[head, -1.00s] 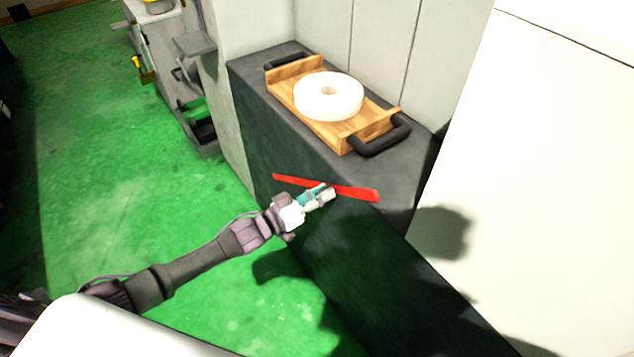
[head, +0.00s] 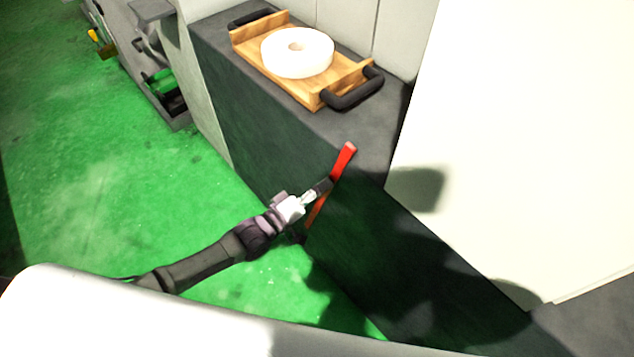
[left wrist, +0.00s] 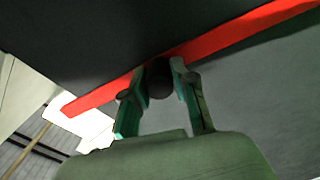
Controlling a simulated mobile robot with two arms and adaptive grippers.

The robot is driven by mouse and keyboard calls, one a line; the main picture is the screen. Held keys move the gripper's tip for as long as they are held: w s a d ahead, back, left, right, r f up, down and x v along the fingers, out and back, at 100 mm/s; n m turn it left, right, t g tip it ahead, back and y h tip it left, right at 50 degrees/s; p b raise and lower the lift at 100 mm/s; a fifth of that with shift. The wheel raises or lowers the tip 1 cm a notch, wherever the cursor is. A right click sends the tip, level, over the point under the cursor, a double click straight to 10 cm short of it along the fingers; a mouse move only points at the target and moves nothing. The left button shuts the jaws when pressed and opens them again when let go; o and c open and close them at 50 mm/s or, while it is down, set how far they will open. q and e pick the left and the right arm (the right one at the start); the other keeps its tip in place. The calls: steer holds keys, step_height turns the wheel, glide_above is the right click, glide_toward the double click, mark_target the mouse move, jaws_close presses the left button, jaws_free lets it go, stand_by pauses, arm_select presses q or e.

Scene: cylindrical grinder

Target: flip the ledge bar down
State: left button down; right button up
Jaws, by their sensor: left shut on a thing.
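The red ledge bar (head: 344,160) is at the front face of the dark ledge (head: 375,150). It stands steeply tilted, its upper end at the ledge's top edge and its lower end against the front face. My left gripper (head: 322,188) comes in from the left at the bar's middle and hides part of it. In the left wrist view the bar (left wrist: 235,32) runs diagonally behind the fingertips (left wrist: 157,72), which are shut on a dark round knob (left wrist: 160,82) in front of the bar. My right gripper is not in view.
A wooden tray (head: 322,97) with black handles and a white grinding wheel (head: 318,55) sits on top of the ledge. A large white panel (head: 520,150) stands at right. Green floor (head: 110,180) lies open at left.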

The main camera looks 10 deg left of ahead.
arm_select(q)
steer(key=shift+s+d+f, duration=0.1)
steer(key=shift+s+f, duration=0.05)
steer(key=shift+f, duration=0.05)
steer(key=c, duration=1.2)
jaws_free()
steer(key=shift+c, duration=0.2)
steer(key=o, duration=0.3)
steer(key=shift+r, duration=0.15)
steer(key=v, duration=1.2)
